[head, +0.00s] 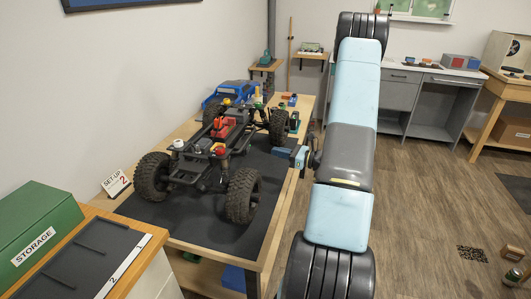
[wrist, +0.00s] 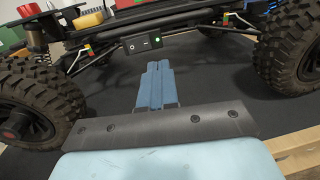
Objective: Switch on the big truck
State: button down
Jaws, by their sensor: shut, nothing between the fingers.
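The big truck (head: 215,150) is a bare black chassis with large knobbly tyres, standing on a dark mat. In the wrist view its frame (wrist: 140,18) spans the top, with a wheel on each side. A small black switch box (wrist: 150,44) hangs under the frame. It has a ring mark at left, a short bar mark in the middle and a green spot at right. My gripper (wrist: 157,64) has its blue fingers together and empty, pointing at the box from just below it in the picture. I cannot tell whether they touch. In the head view my gripper (head: 301,157) is beside the truck's right side.
A blue truck body (head: 230,92) stands behind the chassis. A "SET UP 2" sign (head: 116,182) and a green storage box (head: 35,228) are at the left. The dark mat (head: 225,232) is bare in front. Open floor lies right of my arm.

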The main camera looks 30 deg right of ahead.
jog(key=v, duration=0.3)
jog(key=d+v, duration=0.1)
jog(key=v, duration=0.1)
jog(key=shift+w+d, duration=0.15)
jog(key=shift+w, duration=0.05)
jog(key=shift+r, duration=0.1)
jog(key=s+a+r+n+g, duration=0.4)
jog(key=a+r+n+g, duration=0.3)
jog(key=a, duration=0.4)
jog(key=s+a+r+n+g, duration=0.45)
jog(key=a+r+n, duration=0.35)
jog(key=a+r, duration=0.25)
jog(key=s+a+r+n+t+h, duration=0.1)
jog(key=s+a+r+n+h, duration=0.1)
jog(key=s+r+n+h, duration=0.3)
jog(key=s+a+r+n+t+h, duration=0.2)
jog(key=s+r+n+h, duration=0.4)
jog(key=s, duration=0.5)
jog(key=shift+s+a+r+n, duration=0.25)
jog(key=shift+a+n, duration=0.3)
jog(key=shift+n, duration=0.65)
